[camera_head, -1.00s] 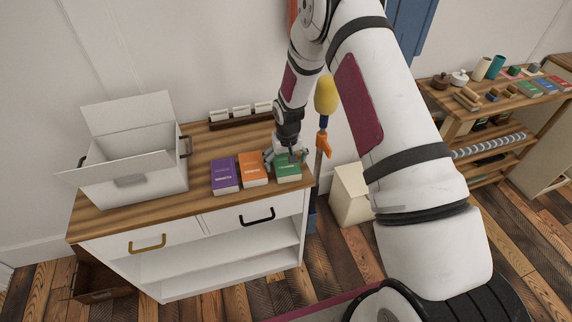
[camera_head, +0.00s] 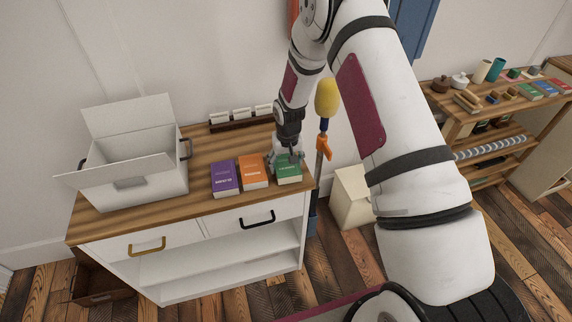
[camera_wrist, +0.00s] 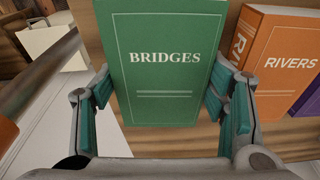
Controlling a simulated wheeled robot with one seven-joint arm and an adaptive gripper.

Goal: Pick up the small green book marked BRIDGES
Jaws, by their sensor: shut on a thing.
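The small green book marked BRIDGES (camera_head: 289,174) is at the right end of the row of books on the white cabinet's wooden top. In the wrist view its green cover (camera_wrist: 162,85) fills the middle, with the title upright and readable. My gripper (camera_head: 287,160) is over the green book from above. In the wrist view my gripper (camera_wrist: 164,108) has one teal-padded finger on each side of the book and is shut on it. The book's underside is hidden, so I cannot tell whether it still touches the top.
An open white box (camera_head: 130,170) is on the left of the cabinet top (camera_head: 205,150). A yellow-headed duster (camera_head: 326,98) stands just right of the cabinet.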

